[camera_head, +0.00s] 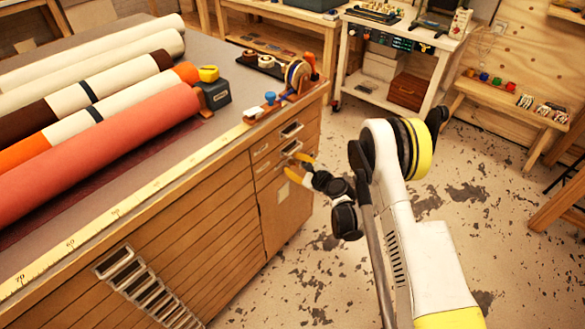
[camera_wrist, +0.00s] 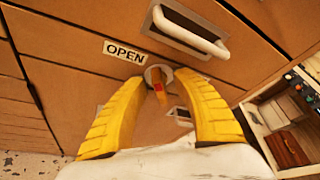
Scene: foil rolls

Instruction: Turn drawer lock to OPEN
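The drawer lock (camera_wrist: 158,77) is a round grey disc with a small knob that has a red mark, on a wooden drawer front. An OPEN label (camera_wrist: 124,52) is on the drawer front to its left in the wrist view. My gripper (camera_wrist: 162,84) has two yellow fingers, spread apart, one on each side of the lock knob. I cannot tell whether the fingertips touch it. In the head view my gripper (camera_head: 298,168) is at the right end of the cabinet, at the drawer fronts, where the lock is hard to make out.
A white drawer handle (camera_wrist: 190,34) sticks out just above the lock. The cabinet's top (camera_head: 225,55) holds several foil rolls (camera_head: 110,140), a tape dispenser (camera_head: 214,92) and small tools. Bare floor (camera_head: 460,200) lies to the right of the cabinet, with a white shelf cart (camera_head: 400,40) behind.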

